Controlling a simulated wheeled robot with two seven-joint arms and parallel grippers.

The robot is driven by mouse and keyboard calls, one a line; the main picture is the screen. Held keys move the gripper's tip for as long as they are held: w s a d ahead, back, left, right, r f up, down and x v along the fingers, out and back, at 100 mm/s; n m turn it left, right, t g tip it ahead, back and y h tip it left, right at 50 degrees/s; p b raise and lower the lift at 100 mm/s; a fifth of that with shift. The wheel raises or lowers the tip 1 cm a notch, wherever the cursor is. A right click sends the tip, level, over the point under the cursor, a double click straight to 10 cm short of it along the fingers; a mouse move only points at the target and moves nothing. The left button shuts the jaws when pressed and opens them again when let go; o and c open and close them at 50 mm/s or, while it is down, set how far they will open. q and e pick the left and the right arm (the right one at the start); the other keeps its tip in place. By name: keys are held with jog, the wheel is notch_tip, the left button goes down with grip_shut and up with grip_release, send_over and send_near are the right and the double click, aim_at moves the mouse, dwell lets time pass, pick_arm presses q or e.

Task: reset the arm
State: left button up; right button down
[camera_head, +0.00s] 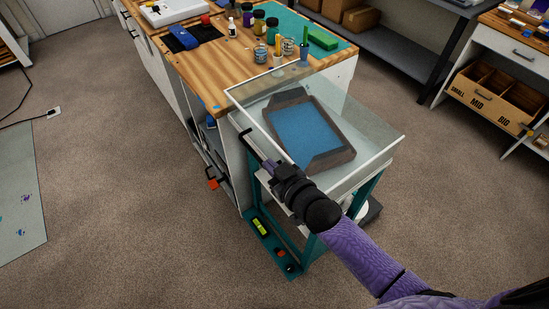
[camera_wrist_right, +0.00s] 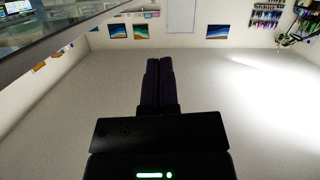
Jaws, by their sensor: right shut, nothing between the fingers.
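My right gripper (camera_head: 262,158) reaches up and left from the lower right in the head view. It is beside the near left side of a clear-walled case (camera_head: 372,158) and looks empty. In the right wrist view its two dark fingers (camera_wrist_right: 159,82) lie together with nothing between them. Inside the case is a dark tray-like mold (camera_head: 338,159) with a blue surface (camera_head: 303,134). My left gripper is in neither view.
A wooden workbench (camera_head: 215,62) behind the case carries jars, a green block (camera_head: 323,39) and a blue item (camera_head: 183,37). The case stands on a teal frame (camera_head: 262,240). A wooden divided box (camera_head: 487,95) is at right. Carpet (camera_head: 130,150) at left is open.

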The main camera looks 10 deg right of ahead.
jog(key=s+d+f+m+g+h+b, duration=0.1)
jog(key=s+d+f+g+h+b, duration=0.2)
jog(key=s+f, duration=0.8)
jog(key=s+d+f+m+g+h+b, duration=0.1)
jog(key=s+d+f+g, duration=0.4)
jog(key=f, duration=0.9)
jog(key=s+f+g+b, duration=0.1)
jog(key=s+f, duration=0.3)
jog(key=s, duration=0.7)
jog(key=s+d+f+g+h+b, duration=0.1)
jog(key=s+f+g, duration=0.3)
jog(key=s, duration=0.8)
jog(key=shift+f+m+g+h, duration=0.3)
jog(key=shift+f, duration=0.4)
